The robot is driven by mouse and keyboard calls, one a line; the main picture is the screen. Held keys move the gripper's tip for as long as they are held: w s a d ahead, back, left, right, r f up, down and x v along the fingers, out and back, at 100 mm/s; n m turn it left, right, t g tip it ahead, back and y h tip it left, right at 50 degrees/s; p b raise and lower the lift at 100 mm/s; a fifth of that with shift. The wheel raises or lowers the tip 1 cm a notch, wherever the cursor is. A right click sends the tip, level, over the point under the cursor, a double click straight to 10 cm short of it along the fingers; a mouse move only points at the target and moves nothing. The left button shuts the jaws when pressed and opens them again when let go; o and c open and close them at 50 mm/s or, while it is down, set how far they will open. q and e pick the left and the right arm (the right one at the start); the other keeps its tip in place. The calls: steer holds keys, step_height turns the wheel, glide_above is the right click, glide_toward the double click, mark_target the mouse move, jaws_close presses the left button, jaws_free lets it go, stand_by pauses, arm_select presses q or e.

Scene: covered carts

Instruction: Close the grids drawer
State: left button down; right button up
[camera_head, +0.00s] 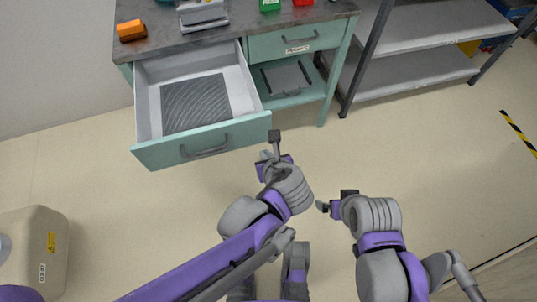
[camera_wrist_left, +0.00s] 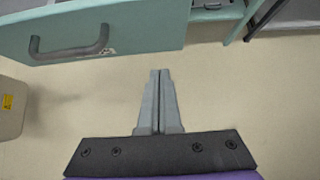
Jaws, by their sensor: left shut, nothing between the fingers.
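The open drawer (camera_head: 228,134) is pulled far out of the teal cabinet on the left side. A dark sheet with curved lines (camera_head: 195,103) lies on its floor. Its teal front has a grey bar handle (camera_head: 205,152); the handle also shows in the left wrist view (camera_wrist_left: 70,52), with a small unreadable label beside it. My left gripper (camera_head: 274,135) is shut and empty, near the right end of the drawer front; its fingers (camera_wrist_left: 160,72) appear apart from the front in the wrist view. My right gripper (camera_head: 322,207) is farther right over the floor; its jaws are too small to tell.
A second drawer (camera_head: 295,40) with a label is shut, above an open shelf (camera_head: 290,97) holding a grey item. An orange block (camera_head: 130,31) and a grey device (camera_head: 203,15) are on the top. A metal rack (camera_head: 420,75) stands right, a beige bin (camera_head: 38,245) lower left.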

mark_target(256, 135)
arm_select(q)
steer(key=w+f, duration=0.1)
steer(key=w, duration=0.1)
steer(key=w+a+f+b, duration=0.1)
steer(key=w+f, duration=0.1)
steer(key=w, duration=0.1)
steer(key=w+a+f+b, duration=0.1)
steer(key=w, duration=0.1)
steer(key=shift+w+f, duration=0.15)
steer(key=shift+f, duration=0.1)
steer(key=shift+w+a+r, duration=0.1)
steer(key=shift+w+a, duration=0.05)
steer(key=shift+w, duration=0.2)
arm_select(e)
step_height(256, 135, down, 3)
steer(key=shift+w+f, duration=0.15)
